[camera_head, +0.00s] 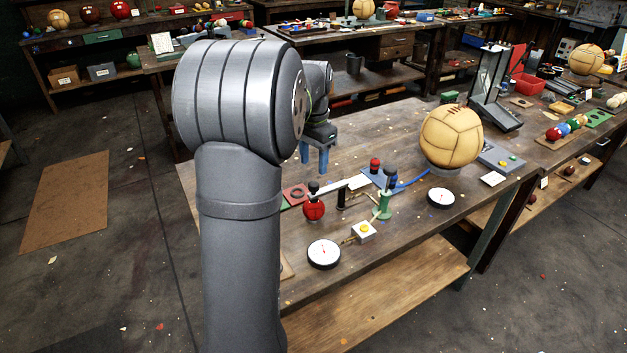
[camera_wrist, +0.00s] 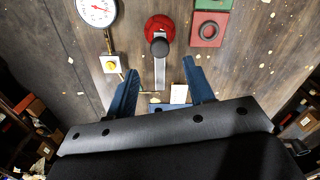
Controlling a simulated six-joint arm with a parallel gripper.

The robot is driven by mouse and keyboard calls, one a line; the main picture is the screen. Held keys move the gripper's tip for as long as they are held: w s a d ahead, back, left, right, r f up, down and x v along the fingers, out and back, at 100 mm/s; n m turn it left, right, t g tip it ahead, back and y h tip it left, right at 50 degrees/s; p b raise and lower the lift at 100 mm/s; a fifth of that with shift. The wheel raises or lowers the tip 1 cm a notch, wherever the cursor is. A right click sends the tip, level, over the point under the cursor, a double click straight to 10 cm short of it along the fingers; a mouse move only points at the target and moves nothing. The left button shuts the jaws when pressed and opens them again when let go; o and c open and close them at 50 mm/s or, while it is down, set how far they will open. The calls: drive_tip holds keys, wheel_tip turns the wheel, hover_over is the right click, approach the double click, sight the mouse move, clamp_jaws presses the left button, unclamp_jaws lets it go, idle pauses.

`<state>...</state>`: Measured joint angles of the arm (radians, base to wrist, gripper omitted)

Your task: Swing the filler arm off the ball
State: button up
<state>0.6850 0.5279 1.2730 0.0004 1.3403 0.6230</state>
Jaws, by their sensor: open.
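The filler arm (camera_head: 333,186) is a flat silver bar with a black knob at one end and a dark post towards the other. Its knob end lies over a small red ball (camera_head: 313,211). In the wrist view the bar (camera_wrist: 159,74) runs from the black knob, over the red ball (camera_wrist: 157,22), down between my fingertips. My gripper (camera_head: 314,164) has blue fingers, points down and is open and empty above the table. In the wrist view my gripper (camera_wrist: 159,65) has one finger on each side of the bar, apart from it; their height difference is unclear.
A white dial gauge (camera_head: 323,253), a box with a yellow button (camera_head: 363,231), a green stand (camera_head: 384,205) and a second gauge (camera_head: 440,197) stand near. A large tan leather ball (camera_head: 452,137) is to the right. The table's front left is mostly bare.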

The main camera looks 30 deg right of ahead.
sight(313, 183)
wheel_tip(313, 183, down, 7)
drive_tip(key=shift+r, duration=0.1)
idle(0.3)
clamp_jaws()
